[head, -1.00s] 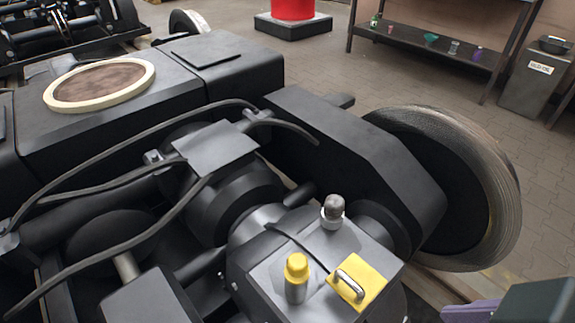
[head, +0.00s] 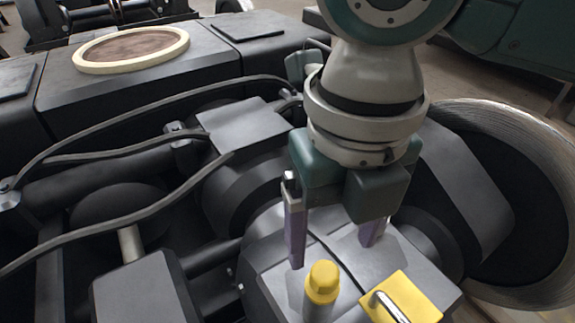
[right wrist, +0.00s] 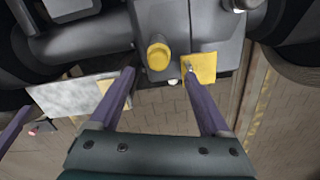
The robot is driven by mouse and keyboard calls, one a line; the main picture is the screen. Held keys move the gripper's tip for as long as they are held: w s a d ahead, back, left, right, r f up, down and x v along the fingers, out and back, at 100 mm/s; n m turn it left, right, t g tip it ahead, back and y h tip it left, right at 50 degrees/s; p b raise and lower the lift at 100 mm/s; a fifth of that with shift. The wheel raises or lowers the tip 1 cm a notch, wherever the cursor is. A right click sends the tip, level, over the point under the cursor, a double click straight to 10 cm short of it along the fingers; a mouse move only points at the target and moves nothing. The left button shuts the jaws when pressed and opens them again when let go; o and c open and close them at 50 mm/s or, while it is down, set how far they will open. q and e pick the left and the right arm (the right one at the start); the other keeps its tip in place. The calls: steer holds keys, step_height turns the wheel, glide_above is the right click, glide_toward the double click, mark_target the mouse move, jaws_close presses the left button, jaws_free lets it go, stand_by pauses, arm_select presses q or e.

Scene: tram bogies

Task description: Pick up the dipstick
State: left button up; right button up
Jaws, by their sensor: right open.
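The dipstick appears to be the yellow-capped piece (head: 322,283) standing upright in a grey tube on the gearbox top. Its yellow cap also shows in the right wrist view (right wrist: 158,56). My right gripper (head: 333,254) points down just above and behind it, open and empty. In the right wrist view its purple fingers (right wrist: 158,70) lie either side of the cap, which appears beyond the tips and apart from them. My left gripper is absent from the head view. A purple finger-like piece (right wrist: 12,130) at the wrist view's left edge may be part of it.
A yellow plate with a metal handle (head: 402,300) lies on the gearbox close right of the cap. Black hoses (head: 130,110) cross at left. A large wheel (head: 530,190) stands at right. A pale panel (right wrist: 72,95) shows at the wrist view's left.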

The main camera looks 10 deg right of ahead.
mark_target(326, 272)
step_height(326, 272, down, 7)
steer(key=b, duration=0.2)
steer(key=shift+s+a+f+b, duration=0.1)
steer(key=shift+f+b, duration=0.1)
steer(key=shift+b, duration=0.2)
steer(key=shift+r, duration=0.1)
steer(key=shift+c, duration=0.7)
jaws_close()
